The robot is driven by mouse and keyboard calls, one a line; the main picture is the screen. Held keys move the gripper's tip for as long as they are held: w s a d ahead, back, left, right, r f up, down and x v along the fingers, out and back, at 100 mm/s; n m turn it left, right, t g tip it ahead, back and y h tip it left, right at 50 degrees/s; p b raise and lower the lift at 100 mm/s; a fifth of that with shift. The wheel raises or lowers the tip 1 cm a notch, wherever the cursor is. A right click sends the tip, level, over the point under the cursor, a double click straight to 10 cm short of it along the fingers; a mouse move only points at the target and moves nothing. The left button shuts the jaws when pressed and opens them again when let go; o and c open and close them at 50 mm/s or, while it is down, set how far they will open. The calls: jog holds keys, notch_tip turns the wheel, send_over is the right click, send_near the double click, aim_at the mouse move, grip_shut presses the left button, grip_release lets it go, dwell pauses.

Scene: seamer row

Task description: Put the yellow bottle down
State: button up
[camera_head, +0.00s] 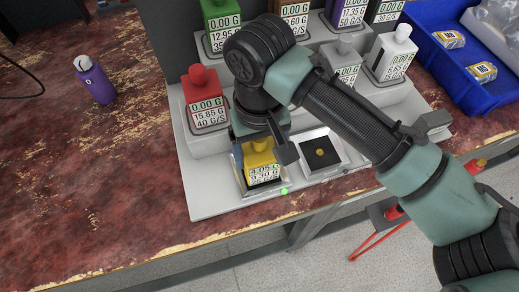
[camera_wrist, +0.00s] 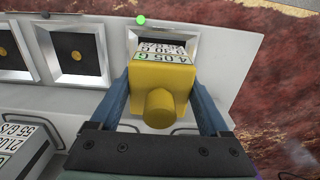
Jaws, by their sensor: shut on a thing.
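The yellow bottle (camera_head: 260,166) has a white label with black and green print. It stands at the front left square pad of a grey tiered station, and looks upright. My gripper (camera_wrist: 168,98) is shut on the bottle, with one finger on each side of it. In the wrist view the yellow bottle (camera_wrist: 158,82) shows its cap toward the camera, over the framed pad (camera_wrist: 190,40). A green light (camera_wrist: 141,20) glows beside that pad. Whether the base touches the pad cannot be seen clearly. In the head view my arm hides part of the bottle.
An empty pad (camera_head: 320,153) with a gold disc is just right of the bottle. A red bottle (camera_head: 205,100) and several other labelled bottles stand on the raised tiers behind. A purple bottle (camera_head: 95,82) stands on the worn red table at left. A blue bin (camera_head: 470,75) is at right.

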jog(key=shift+f, duration=0.1)
jog(key=o, duration=1.4)
notch_tip(320, 180, up, 12)
jog(key=p, duration=0.3)
